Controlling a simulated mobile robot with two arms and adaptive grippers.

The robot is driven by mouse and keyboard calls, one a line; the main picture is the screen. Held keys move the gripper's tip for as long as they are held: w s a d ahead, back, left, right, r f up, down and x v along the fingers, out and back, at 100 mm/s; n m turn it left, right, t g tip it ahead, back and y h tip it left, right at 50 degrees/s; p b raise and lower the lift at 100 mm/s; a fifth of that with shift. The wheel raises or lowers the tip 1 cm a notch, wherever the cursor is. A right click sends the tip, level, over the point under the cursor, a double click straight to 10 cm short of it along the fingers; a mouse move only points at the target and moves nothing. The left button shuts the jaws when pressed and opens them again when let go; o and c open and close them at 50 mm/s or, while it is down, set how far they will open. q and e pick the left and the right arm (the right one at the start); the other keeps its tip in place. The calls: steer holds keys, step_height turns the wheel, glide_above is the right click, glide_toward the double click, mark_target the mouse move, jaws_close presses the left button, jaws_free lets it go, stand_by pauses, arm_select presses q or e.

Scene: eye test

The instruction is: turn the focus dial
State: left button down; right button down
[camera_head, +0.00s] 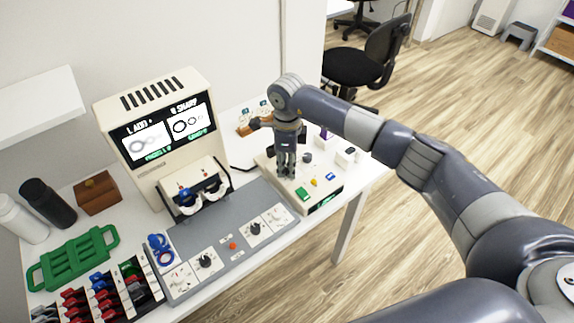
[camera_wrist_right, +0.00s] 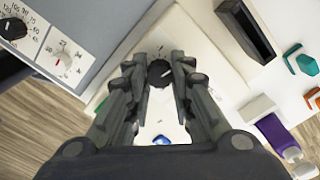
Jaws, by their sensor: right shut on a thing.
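My right gripper (camera_head: 286,172) points straight down over the cream control box (camera_head: 327,187) at the right of the desk. In the right wrist view, my right gripper (camera_wrist_right: 157,68) is shut on a dark round dial (camera_wrist_right: 160,74) with a pale pointer mark. The dial stands on a pale top with small marks around it, too small to read. In the head view the fingers hide this dial. I cannot read a label that names it as the focus dial. My left gripper is not in view.
Green (camera_head: 303,194), yellow and blue (camera_head: 330,176) pieces and another dark knob (camera_head: 307,158) sit on the box near my gripper. A grey panel (camera_head: 213,233) with dials lies to the left. A tester with two screens (camera_head: 163,133) stands behind it.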

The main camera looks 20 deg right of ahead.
mark_target(287, 168)
steer(key=m+b, duration=0.1)
steer(key=m, duration=0.2)
steer(key=shift+m+b, duration=0.6)
steer(key=shift+m, duration=1.3)
steer(key=shift+r, duration=0.1)
steer(key=c, duration=1.4)
jaws_free()
steer(key=shift+o, duration=0.2)
step_height(287, 168, up, 12)
